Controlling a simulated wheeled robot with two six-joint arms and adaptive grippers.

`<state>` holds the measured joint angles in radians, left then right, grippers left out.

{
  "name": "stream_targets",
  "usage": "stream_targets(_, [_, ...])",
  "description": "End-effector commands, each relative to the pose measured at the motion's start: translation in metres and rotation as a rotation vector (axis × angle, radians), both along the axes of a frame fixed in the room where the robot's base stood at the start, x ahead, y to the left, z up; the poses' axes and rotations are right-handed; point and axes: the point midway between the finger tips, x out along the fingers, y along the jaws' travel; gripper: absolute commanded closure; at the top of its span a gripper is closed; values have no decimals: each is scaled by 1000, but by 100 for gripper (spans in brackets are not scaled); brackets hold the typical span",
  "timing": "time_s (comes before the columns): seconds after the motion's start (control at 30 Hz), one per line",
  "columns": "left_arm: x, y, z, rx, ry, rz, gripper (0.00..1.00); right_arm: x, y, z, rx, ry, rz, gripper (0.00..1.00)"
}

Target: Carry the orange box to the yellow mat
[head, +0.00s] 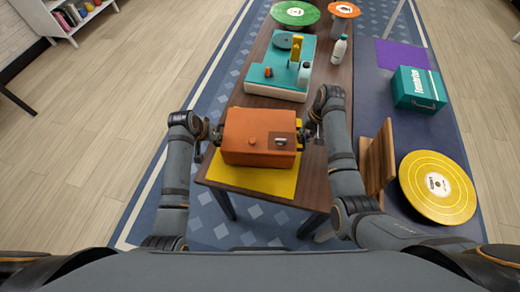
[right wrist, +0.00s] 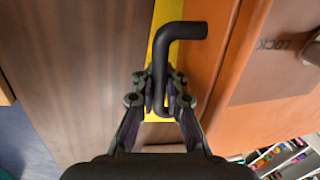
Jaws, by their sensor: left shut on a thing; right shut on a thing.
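The orange box (head: 258,137) is over the yellow mat (head: 255,183) at the near end of the wooden table. The mat shows in front of the box; whether the box touches it I cannot tell. My left gripper (head: 214,133) is shut at the box's left side, its hold partly hidden. My right gripper (head: 308,134) is at the box's right side. In the right wrist view, its fingers (right wrist: 160,100) are shut on the box's black bent handle (right wrist: 182,31), beside the orange wall (right wrist: 215,75), with a strip of yellow mat (right wrist: 153,65) below.
A teal and white machine (head: 282,66) stands on the wooden table (head: 325,102) behind the box, with a white bottle (head: 339,50) beside it.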

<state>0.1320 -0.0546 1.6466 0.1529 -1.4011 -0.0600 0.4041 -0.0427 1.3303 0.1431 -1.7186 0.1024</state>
Motion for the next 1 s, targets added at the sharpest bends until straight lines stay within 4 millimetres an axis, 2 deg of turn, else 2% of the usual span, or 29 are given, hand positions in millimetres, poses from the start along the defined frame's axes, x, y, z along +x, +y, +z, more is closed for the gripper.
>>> stream_targets(0.1, [1, 3, -13, 10, -4, 2, 100, 1, -4, -14, -10, -2, -2, 100])
stream_targets(0.13, [0, 3, -11, 10, -2, 2, 86, 0, -4, -11, -11, -1, -3, 89])
stream_targets(0.3, [0, 2, -9, 6, 0, 1, 66, 0, -3, -9, -7, 0, -2, 66])
stream_targets(0.57, [0, 1, -9, 2, 0, 1, 66, 0, -1, -9, -2, 0, -1, 66])
stream_targets(0.67, [-2, 2, -3, 2, -1, 1, 66, 0, 0, -9, -1, 0, 0, 66])
stream_targets(1.0, [-23, 14, 49, 5, -2, 1, 66, 0, 0, -9, 0, 0, 0, 66])
